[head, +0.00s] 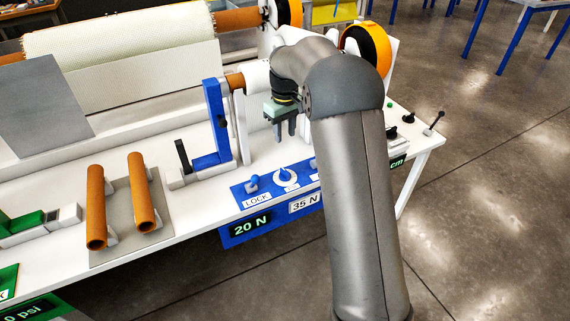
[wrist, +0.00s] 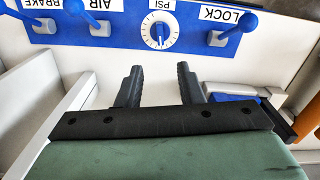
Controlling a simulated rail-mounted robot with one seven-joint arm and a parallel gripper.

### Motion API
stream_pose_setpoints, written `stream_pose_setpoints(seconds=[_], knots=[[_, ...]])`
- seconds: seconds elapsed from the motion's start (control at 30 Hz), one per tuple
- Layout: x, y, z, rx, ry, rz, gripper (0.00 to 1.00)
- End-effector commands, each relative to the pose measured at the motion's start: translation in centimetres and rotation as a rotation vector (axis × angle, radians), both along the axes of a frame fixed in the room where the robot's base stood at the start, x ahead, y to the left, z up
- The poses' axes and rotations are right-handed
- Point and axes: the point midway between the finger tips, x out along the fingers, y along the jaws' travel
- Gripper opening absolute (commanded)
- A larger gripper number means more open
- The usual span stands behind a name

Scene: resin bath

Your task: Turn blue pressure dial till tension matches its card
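The tension readout (head: 250,226) below the panel shows 20 N. The white card (head: 304,204) beside it reads 35 N. My gripper (head: 285,134) is above the bench, behind the dial and apart from it. In the wrist view its two fingers (wrist: 160,77) are spread with nothing between them.
A LOCK lever (head: 252,182) stands left of the dial. In the wrist view, AIR (wrist: 97,26) and BRAKE (wrist: 45,24) levers stand on the dial's other side. A blue upright bracket (head: 217,125) is left of my gripper. Two brown tubes (head: 144,192) lie further left.

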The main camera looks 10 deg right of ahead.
Motion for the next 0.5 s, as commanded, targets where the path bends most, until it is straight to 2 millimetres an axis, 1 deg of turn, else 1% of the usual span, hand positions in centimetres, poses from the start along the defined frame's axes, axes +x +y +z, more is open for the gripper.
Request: stream_pose_setpoints(seconds=[0.03,0.5], knots=[[-0.1,0.0,-1.2,0.000,0.005,0.000,0.34],[-0.1,0.0,-11.2,0.000,0.005,-0.001,0.34]])
